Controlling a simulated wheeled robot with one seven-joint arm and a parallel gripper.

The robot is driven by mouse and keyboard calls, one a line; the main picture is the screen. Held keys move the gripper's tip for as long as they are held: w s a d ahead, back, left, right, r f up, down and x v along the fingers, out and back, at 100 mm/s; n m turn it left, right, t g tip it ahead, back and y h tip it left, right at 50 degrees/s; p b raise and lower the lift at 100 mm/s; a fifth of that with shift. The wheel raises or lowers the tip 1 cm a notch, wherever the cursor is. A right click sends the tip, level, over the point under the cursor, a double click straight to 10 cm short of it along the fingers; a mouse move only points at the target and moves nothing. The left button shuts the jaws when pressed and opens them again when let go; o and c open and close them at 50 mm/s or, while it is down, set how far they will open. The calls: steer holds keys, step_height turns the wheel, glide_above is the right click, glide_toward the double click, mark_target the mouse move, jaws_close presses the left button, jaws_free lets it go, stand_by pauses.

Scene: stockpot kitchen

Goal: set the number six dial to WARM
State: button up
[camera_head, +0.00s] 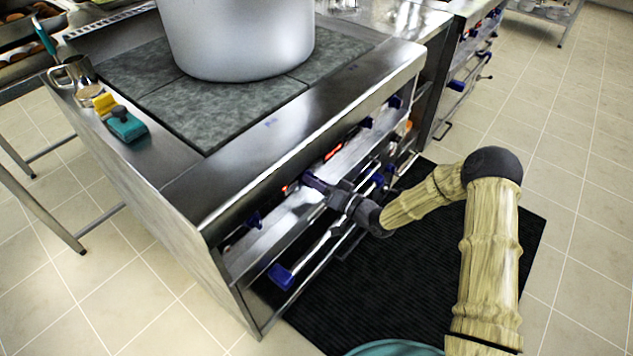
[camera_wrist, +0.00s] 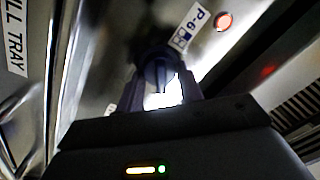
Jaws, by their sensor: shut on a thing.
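The number six dial (camera_wrist: 158,68) is a dark round knob on the stove's steel front panel. A white label (camera_wrist: 190,28) reading P-6 sits beside it in the wrist view. My gripper (camera_wrist: 161,88) has one finger on each side of the dial and is shut on it. In the head view my gripper (camera_head: 316,187) reaches the front panel from the right, and hides most of the dial. The mark for WARM and the dial's exact setting cannot be read.
Other blue knobs (camera_head: 254,220) line the stove front. A rail and blue-ended handles (camera_head: 281,276) run below. A large pot (camera_head: 238,40) stands on the stove top. A black mat (camera_head: 400,290) covers the floor in front.

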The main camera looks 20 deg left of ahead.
steer(key=o, duration=1)
steer(key=shift+d, duration=0.15)
steer(key=p+v, duration=0.1)
steer(key=v, duration=1.6)
steer(key=shift+f, duration=0.15)
